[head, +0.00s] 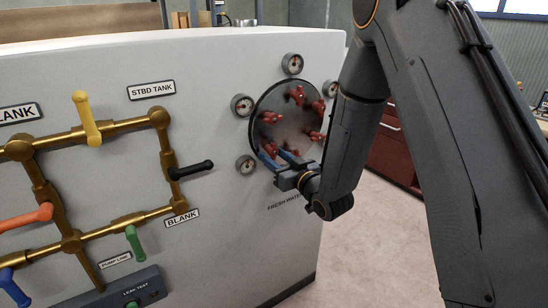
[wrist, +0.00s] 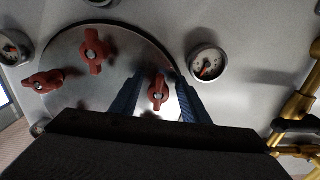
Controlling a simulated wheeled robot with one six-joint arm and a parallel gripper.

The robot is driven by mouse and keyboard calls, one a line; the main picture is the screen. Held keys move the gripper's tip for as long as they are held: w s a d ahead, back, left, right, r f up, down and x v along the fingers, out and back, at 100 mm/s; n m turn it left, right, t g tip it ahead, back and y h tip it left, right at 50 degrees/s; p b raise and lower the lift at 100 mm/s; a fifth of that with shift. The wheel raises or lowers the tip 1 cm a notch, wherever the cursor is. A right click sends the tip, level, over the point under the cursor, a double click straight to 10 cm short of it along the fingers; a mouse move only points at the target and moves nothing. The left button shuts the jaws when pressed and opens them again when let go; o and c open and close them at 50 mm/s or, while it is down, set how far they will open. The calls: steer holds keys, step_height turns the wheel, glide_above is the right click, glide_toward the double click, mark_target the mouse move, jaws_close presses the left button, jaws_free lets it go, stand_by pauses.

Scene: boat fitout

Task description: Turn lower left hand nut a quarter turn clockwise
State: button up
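A round metal plate (head: 290,122) with several red wing nuts is set in the light panel. My gripper (head: 275,156) is at the plate's lower left, by the lower left nut (head: 270,149). In the wrist view, my gripper (wrist: 158,98) has its two blue fingers apart, one on each side of a red nut (wrist: 157,93). There are visible gaps between the nut and both fingers. I cannot tell how deep the fingers reach around it. The dark gripper body hides the near part of the plate.
A gauge (head: 245,165) sits just left of the gripper, and another gauge (head: 242,105) is above it. Other red nuts (wrist: 93,50) stand out nearby on the plate. Brass pipes (head: 110,130) with coloured handles are farther left. Floor right of the panel is clear.

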steer(key=b+v, duration=0.1)
steer(key=v, duration=0.6)
steer(key=shift+s+d+b, duration=0.25)
steer(key=shift+s+b, duration=0.05)
steer(key=shift+s, duration=0.05)
steer(key=s+d+f+m+g+h, duration=0.2)
steer(key=s+d+f+g+h, duration=0.15)
steer(key=d, duration=0.25)
steer(key=s+d+f+m+g+h, duration=0.1)
steer(key=s+d+f+g+h, duration=0.15)
steer(key=d+h, duration=0.3)
steer(key=s+d+m+g, duration=0.1)
steer(key=s+g, duration=0.3)
steer(key=s, duration=0.6)
steer(key=s+d+m+g+h, duration=0.1)
steer(key=s+d+g, duration=0.3)
steer(key=s, duration=0.6)
steer(key=shift+s+m+g, duration=0.2)
steer(key=shift+m+g, duration=0.2)
steer(key=shift+m, duration=0.2)
steer(key=shift+r, duration=0.1)
